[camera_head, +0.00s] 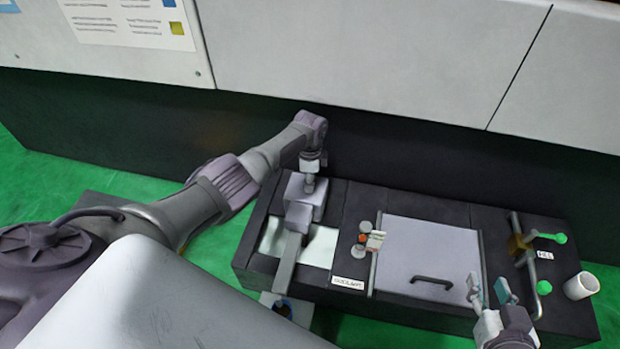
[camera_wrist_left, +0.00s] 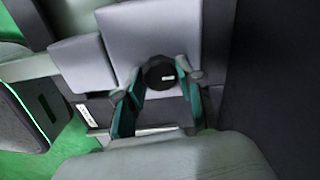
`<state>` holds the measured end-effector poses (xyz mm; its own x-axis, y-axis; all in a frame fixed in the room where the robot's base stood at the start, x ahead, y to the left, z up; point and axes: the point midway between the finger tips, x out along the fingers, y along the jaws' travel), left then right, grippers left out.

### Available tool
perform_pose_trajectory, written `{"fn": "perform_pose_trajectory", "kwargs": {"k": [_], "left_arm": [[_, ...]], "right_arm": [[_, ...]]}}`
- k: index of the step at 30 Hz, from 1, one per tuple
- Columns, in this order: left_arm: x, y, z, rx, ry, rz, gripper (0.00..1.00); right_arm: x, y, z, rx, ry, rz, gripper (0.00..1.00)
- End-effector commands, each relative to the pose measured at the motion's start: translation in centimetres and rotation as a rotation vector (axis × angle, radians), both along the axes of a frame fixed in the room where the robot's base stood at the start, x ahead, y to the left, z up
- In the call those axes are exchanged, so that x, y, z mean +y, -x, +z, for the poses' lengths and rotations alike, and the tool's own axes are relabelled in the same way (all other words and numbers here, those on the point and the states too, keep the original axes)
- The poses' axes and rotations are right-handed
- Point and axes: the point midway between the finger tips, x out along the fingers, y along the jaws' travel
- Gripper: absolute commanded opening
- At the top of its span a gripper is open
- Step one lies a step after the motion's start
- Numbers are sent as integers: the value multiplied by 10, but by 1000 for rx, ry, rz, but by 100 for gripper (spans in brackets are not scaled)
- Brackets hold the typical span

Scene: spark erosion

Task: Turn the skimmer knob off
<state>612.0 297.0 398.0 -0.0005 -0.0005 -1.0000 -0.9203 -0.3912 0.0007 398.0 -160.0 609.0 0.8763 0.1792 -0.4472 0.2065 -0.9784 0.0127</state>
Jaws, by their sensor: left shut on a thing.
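The skimmer (camera_head: 304,197) is a light grey box with a long grey bar on the left part of the dark tank. Its round black knob (camera_wrist_left: 160,70) with a small white mark shows on the grey housing (camera_wrist_left: 120,30) in the left wrist view. My left gripper (camera_wrist_left: 158,78) has its teal fingers on either side of the knob, shut on it. In the head view my left gripper (camera_head: 311,162) is above the skimmer and the knob is hidden. My right gripper (camera_head: 489,290) is open and empty near the tank's right front.
A grey lid (camera_head: 428,252) with a black handle covers the tank's middle. Small orange and white parts (camera_head: 368,241) stand left of it. Green-handled valves (camera_head: 560,238) and a white cup (camera_head: 581,286) are at the right. A dark machine wall (camera_head: 400,150) rises behind.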

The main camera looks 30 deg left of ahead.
Motion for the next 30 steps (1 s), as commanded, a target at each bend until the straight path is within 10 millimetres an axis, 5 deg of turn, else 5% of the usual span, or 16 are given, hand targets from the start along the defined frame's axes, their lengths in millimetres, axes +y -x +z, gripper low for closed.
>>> {"fn": "perform_pose_trajectory", "kwargs": {"k": [16, 17, 21, 30], "left_arm": [[1, 0, 0, 1, -2, 27, 2], [1, 0, 0, 1, -2, 27, 40], [1, 0, 0, 1, -2, 26, 62], [0, 0, 1, 0, -1, 24, 62]], "right_arm": [[-1, 3, -4, 24, 6, -2, 40], [-1, 3, -4, 24, 6, -2, 40], [-1, 3, -4, 24, 6, -2, 40], [-1, 2, -2, 19, 5, -1, 40]]}}
